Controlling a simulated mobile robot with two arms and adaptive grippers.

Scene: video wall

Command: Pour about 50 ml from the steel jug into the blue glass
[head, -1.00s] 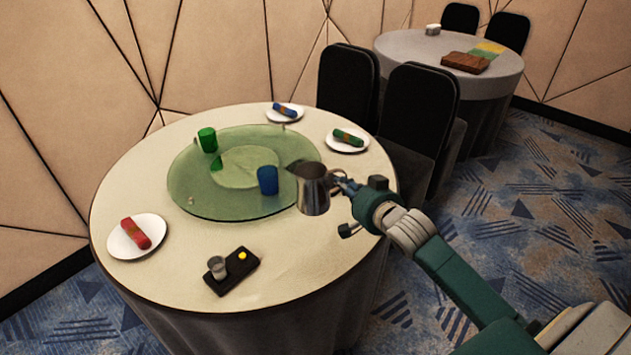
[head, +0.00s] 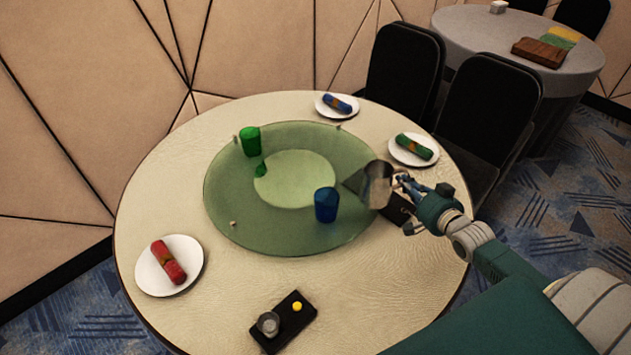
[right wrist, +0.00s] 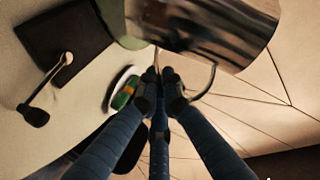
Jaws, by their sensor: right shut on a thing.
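The steel jug (head: 377,186) is held by my right gripper (head: 402,188) at the right edge of the green turntable. It looks near upright; a slight tilt cannot be told. In the right wrist view the gripper (right wrist: 160,78) is shut on the handle, below the shiny jug body (right wrist: 205,32). The blue glass (head: 326,205) stands upright on the turntable, left of the jug and apart from it. The jug's inside and the glass's contents cannot be made out. My left gripper is not in view.
The green glass turntable (head: 228,208) also carries a green glass (head: 250,141). Around it are plates with rolled napkins, red (head: 168,262), blue (head: 337,104) and green (head: 414,147). A black tray (head: 284,322) lies at the front. A dark flat item (head: 399,210) lies beneath my gripper.

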